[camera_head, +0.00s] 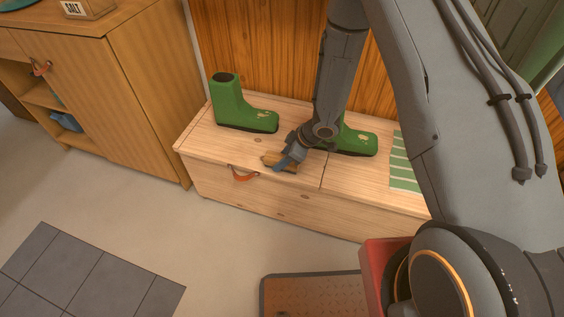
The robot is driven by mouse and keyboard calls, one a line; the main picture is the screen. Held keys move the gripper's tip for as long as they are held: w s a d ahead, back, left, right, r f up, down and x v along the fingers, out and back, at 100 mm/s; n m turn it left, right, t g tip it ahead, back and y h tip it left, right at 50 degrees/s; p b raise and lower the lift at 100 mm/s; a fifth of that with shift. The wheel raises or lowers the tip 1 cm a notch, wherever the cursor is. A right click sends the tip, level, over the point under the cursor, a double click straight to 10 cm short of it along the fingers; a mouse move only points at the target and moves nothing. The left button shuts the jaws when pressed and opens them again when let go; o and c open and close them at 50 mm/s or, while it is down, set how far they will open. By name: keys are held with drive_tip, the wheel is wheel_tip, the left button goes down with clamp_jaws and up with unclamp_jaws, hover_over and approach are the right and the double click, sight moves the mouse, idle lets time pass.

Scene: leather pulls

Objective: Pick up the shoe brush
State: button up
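A small brown wooden thing, likely the shoe brush (270,158), lies on or just above the light wooden bench top (220,150), near its front edge. My gripper (282,164) points down and to the left, right at the brush. Its blue-grey fingers cover the middle of the brush, and brown wood shows on both sides of them. The fingers are too small and overlapped to tell whether they are open or shut on it.
Two green boots stand on the bench: one (236,106) left of my gripper, the other (356,139) partly behind my arm. A green striped cloth (402,165) lies to the right. An orange leather pull (243,174) hangs on the bench front. A wooden cabinet (125,95) stands left.

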drive_tip(key=shift+c, duration=0.2)
wheel_tip(320, 180, up, 10)
drive_tip(key=shift+r+p, duration=0.25)
drive_tip(key=shift+p, duration=0.3)
drive_tip(key=o, duration=0.5)
drive_tip(key=c, duration=0.4)
drive_tip(key=shift+o, duration=0.2)
drive_tip(key=shift+s, duration=0.1)
